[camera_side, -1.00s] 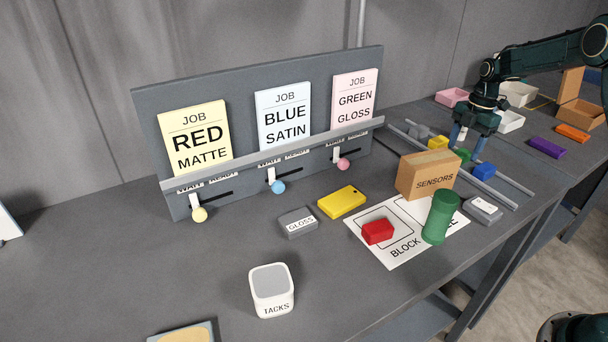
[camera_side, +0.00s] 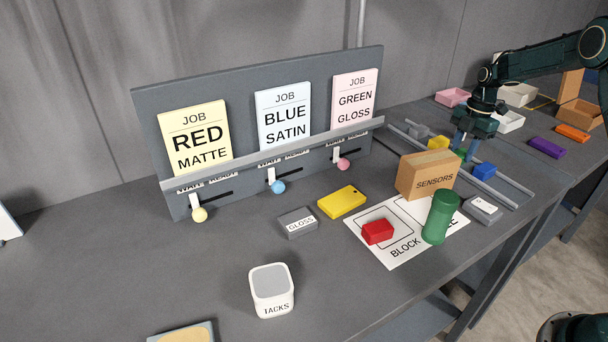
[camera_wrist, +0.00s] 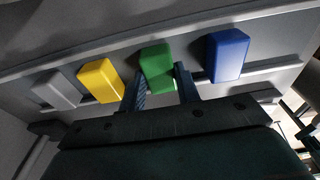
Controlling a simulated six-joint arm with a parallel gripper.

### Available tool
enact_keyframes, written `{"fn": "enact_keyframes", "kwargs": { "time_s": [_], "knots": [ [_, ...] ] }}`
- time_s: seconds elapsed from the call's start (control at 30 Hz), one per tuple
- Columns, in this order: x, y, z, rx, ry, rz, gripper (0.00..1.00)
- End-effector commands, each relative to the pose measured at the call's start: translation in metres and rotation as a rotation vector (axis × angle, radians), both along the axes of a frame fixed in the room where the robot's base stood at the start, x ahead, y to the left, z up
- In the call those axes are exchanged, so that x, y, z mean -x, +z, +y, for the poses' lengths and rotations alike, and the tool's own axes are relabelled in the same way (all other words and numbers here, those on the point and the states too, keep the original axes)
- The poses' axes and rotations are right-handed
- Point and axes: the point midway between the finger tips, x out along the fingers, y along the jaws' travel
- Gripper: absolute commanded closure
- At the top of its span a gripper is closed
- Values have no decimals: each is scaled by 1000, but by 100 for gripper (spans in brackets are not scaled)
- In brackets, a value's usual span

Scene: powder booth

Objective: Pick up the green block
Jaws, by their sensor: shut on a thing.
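The green block (camera_wrist: 157,68) is between the two fingers of my gripper (camera_wrist: 160,84) in the wrist view. The jaws are shut on it. In the side view my gripper (camera_side: 467,150) points down at the rails behind the sensors box, and the green block (camera_side: 459,153) shows only in part there, mostly hidden by the fingers and the box. I cannot tell whether the block is clear of the rails.
A yellow block (camera_wrist: 101,80) and a grey block (camera_wrist: 56,89) lie left of the green one, a blue block (camera_wrist: 228,55) right. The cardboard sensors box (camera_side: 428,175) and a green cylinder (camera_side: 440,217) stand in front. Pink and white bins (camera_side: 451,97) are behind.

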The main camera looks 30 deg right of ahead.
Motion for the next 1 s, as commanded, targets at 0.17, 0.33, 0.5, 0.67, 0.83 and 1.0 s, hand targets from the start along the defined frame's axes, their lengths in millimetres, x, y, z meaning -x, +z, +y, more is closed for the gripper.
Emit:
{"fn": "enact_keyframes", "kwargs": {
  "time_s": [0.17, 0.33, 0.5, 0.67, 0.83, 1.0],
  "knots": [
    [0, 0, 0, 0, 0, -1, 91],
    [0, 6, 0, 1, 0, -1, 91],
    [-1, 22, 0, 1, 0, -3, 91],
    [-1, 44, -1, 2, -1, -5, 91],
    [-1, 71, -1, 2, 0, -4, 91],
    [0, 90, 0, 1, 0, -2, 91]
  ]
}}
